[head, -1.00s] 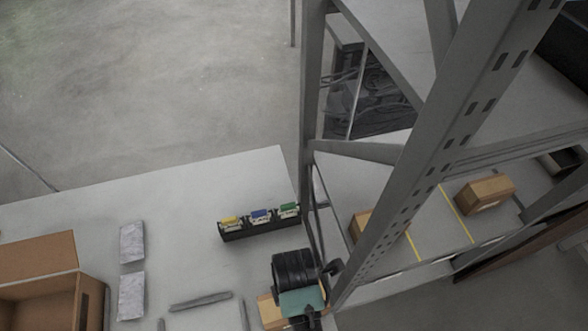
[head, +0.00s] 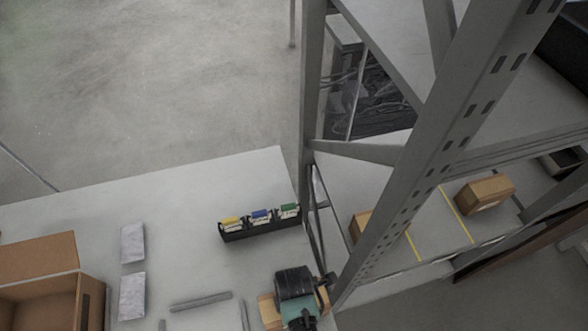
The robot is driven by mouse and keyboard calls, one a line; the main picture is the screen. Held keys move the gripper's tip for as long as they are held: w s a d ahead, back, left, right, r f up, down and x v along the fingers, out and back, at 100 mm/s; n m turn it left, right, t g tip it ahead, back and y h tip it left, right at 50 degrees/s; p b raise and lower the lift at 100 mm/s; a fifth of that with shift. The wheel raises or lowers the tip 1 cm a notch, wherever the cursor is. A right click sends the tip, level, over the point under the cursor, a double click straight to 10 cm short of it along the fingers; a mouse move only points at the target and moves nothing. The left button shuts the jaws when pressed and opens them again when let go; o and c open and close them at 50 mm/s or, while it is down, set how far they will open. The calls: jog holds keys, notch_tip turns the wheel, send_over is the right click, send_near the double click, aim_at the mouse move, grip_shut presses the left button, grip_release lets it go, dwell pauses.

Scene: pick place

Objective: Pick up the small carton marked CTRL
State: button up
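A small brown carton (head: 269,313) shows at the bottom of the head view, partly covered by my arm. Two more small brown cartons lie on the shelf: one (head: 360,226) partly behind the rack post, one (head: 485,193) further right with a pale label. I cannot read CTRL on any of them. My gripper (head: 301,319) is at the bottom edge, above or beside the nearest carton. Its black wrist and teal part hide the fingers, so I cannot tell whether they are open or touching the carton.
A grey rack post (head: 432,135) and shelf stand close to the right of my arm. A black tray (head: 232,235) with yellow, blue and green-topped items is behind it. An open cardboard box (head: 92,290) and grey packets (head: 132,242) are on the left of the table.

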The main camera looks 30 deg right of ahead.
jog(key=c, duration=1.5)
jog(key=shift+r, duration=0.1)
jog(key=shift+c, duration=0.2)
